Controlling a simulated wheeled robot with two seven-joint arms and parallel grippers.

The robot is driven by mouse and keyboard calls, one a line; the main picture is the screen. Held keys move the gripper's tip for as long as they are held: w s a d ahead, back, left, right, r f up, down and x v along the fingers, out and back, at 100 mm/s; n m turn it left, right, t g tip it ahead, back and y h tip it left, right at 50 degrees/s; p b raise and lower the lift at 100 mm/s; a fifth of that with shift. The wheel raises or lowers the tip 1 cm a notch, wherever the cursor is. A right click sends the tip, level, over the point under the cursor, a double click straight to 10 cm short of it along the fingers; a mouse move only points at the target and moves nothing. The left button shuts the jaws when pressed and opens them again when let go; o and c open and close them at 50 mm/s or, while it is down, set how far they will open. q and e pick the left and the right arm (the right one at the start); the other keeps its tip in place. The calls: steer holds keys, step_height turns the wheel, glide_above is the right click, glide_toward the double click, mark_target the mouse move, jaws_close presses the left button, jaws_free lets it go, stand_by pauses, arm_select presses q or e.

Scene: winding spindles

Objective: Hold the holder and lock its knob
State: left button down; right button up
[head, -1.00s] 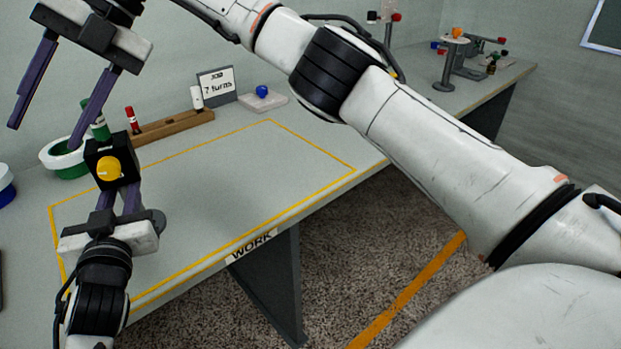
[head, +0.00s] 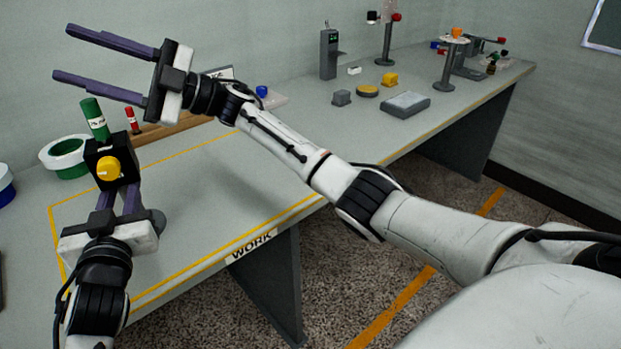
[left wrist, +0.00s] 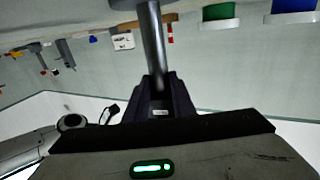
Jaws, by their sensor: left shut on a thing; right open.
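The holder (head: 122,160) is a black block with a round yellow knob (head: 109,168) on its near face. It stands slightly tilted at the left end of the marked work area. A green cylinder (head: 94,117) with a white label rises at its top; I cannot tell how deep it sits. My left gripper (head: 118,195) is shut on the holder just below the block. In the left wrist view the holder's grey post (left wrist: 152,45) runs up from between the fingers. My right gripper (head: 62,52) is open and empty, above and behind the holder, fingers pointing left.
The yellow-outlined area (head: 230,185) right of the holder is clear. Other small devices stand at the far right.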

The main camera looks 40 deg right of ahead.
steer(key=w+d+f+m+t+h, duration=0.3)
steer(key=d+f+m+t, duration=0.1)
steer(key=d+m+t, duration=0.4)
steer(key=s+d+f+m+t+h, duration=0.1)
steer(key=d+f+m+t+h, duration=0.15)
steer(key=f+h, duration=0.45)
steer(key=s+d+f+m+t+h, duration=0.1)
steer(key=f+m+t+h, duration=0.2)
steer(key=f+h, duration=0.4)
steer(key=s+d+f+m+g+h, duration=0.2)
steer(key=s+d+f+h, duration=0.2)
steer(key=s+d+h, duration=0.3)
steer(key=s+d+f+m+g+h, duration=0.2)
steer(key=s+d+f+m+h, duration=0.1)
steer(key=s+d+h, duration=0.4)
steer(key=s+d+f, duration=0.1)
steer(key=s+d, duration=0.1)
steer(key=s, duration=0.2)
steer(key=shift+s+h, duration=0.25)
steer(key=shift+h, duration=0.05)
steer(key=shift+w+d, duration=0.1)
